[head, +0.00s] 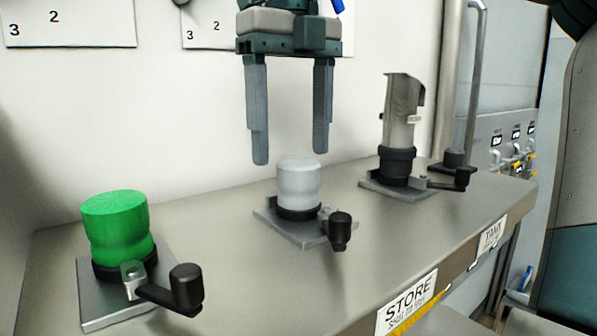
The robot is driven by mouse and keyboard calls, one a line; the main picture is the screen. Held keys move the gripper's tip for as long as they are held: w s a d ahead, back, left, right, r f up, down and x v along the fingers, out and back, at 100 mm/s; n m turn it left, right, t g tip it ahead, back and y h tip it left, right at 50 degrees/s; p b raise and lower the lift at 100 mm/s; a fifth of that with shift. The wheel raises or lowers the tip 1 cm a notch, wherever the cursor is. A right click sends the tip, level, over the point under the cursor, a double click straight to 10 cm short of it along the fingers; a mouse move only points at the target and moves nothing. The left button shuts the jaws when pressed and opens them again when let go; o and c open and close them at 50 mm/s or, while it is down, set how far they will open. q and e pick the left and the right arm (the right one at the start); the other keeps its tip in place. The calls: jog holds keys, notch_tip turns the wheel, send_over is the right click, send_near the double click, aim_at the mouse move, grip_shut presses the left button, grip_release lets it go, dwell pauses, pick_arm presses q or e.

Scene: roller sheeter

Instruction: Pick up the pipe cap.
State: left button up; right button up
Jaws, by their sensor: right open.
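A white, rounded pipe cap (298,183) sits upright in a dark ring on a square metal plate in the middle of the metal counter. A green cap (117,228) of similar shape sits on another plate at the front left. The task does not say which cap is meant. My right gripper (291,153) points down from the top with its two fingers wide apart. Its fingertips appear just above the white cap, one to each side in the picture, with nothing between them. My left gripper is out of view.
Black-knobbed levers (340,228) stand out beside the plates. A grey cylindrical fitting (402,115) rises from a third plate at the back right, near a vertical metal pipe (464,80). The counter (215,230) is bare between the plates. A white wall stands behind.

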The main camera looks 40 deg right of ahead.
aim_at(299, 162)
jog(key=shift+f, duration=0.3)
jog(key=shift+s+d+f+p, duration=0.1)
jog(key=shift+s+f+p, duration=0.05)
jog(key=shift+f+p, duration=0.3)
jog(key=f, duration=0.1)
jog(key=f+p, duration=0.2)
jog(key=shift+s+d+f, duration=0.2)
jog(key=shift+d, duration=0.05)
jog(key=shift+f, duration=0.4)
jog(key=shift+a, duration=0.1)
jog(key=c, duration=1.2)
